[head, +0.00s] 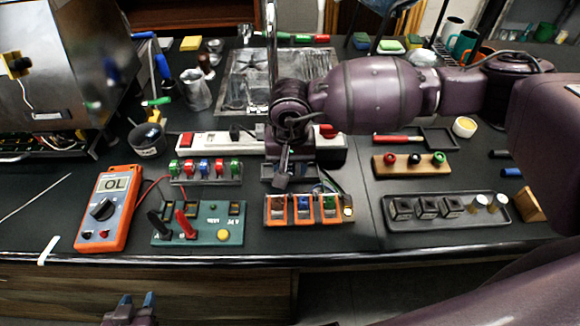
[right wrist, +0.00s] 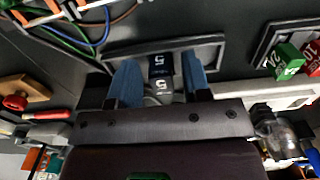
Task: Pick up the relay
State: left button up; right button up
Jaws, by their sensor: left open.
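In the right wrist view, dark blocks (right wrist: 161,64) marked with a white "5" show between the two blue fingers of my right gripper (right wrist: 160,88). The fingers are apart, with gaps beside the blocks. The blocks are over a small dark tray (right wrist: 215,50); contact is hidden. In the head view my right gripper (head: 288,172) reaches down at this tray, mid-bench. Three black cubes (head: 427,207) stand in a grey tray (head: 480,220) to the right. I cannot tell which block is the relay. My left gripper (head: 130,306) is open and empty, below the bench's front edge.
Orange-framed modules (head: 303,209) with wires sit in front of my right gripper. Coloured blocks (head: 204,167) stand to its left, a white power strip (head: 205,141) behind. An orange multimeter (head: 108,208) and green board (head: 205,236) lie at left. A wooden block with knobs (head: 412,168) is at right.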

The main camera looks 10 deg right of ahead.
grip_shut()
